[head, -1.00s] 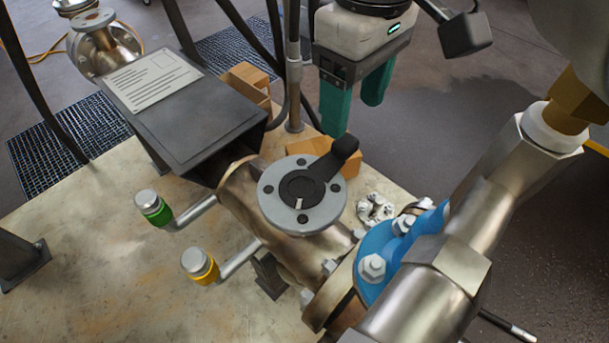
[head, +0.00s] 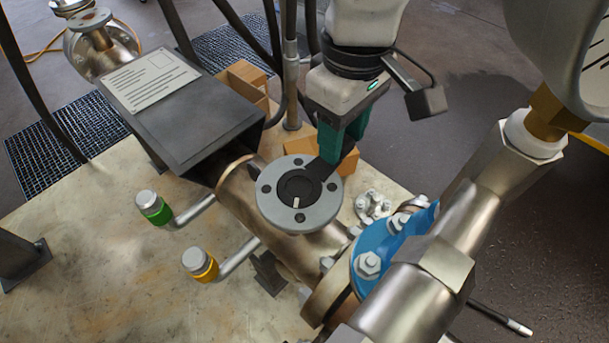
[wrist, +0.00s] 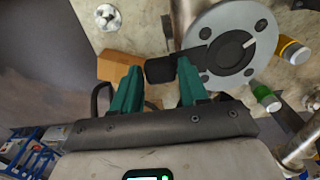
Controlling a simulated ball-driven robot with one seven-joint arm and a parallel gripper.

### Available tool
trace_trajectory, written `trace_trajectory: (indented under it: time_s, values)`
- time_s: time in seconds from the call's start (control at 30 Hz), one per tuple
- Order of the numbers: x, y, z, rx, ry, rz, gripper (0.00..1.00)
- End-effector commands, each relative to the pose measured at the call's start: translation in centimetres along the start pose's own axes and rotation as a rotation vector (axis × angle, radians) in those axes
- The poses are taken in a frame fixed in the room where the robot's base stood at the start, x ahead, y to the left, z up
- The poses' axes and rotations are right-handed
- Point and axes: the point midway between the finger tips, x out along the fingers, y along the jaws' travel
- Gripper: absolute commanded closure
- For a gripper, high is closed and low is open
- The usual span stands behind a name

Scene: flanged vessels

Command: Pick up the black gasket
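The black gasket (head: 294,186) is a flat ring with a tab, lying on the grey round flange (head: 269,207) on top of the metal vessel. In the wrist view the gasket (wrist: 227,54) lies on the flange at upper right, its tab reaching left towards my fingers. My gripper (head: 340,150) points down at the tab, and its green fingers hide part of the tab in the head view. In the wrist view my gripper (wrist: 160,72) is open, with the tab's end showing between its fingertips. Contact cannot be told.
A dark box with a white label (head: 150,82) stands left of the flange. Green (head: 153,207) and yellow (head: 200,264) capped stubs stick out in front. A blue flange (head: 382,248) and a metal pipe stand right. A cardboard box (head: 302,152) lies behind my fingers.

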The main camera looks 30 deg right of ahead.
Motion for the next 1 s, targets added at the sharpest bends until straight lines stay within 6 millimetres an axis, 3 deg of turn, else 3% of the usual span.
trace_trajectory:
  time_s: [0.3,0.57,0.67,1.0]
  values:
    - [0.0,0.0,0.0,0.000,0.000,0.000,0.86]
    - [-0.3,0.0,0.0,0.000,0.000,0.000,0.86]
    - [-1.3,0.1,-0.1,0.001,0.001,0.003,0.86]
    - [-7.6,0.0,0.0,0.000,0.002,0.003,0.86]
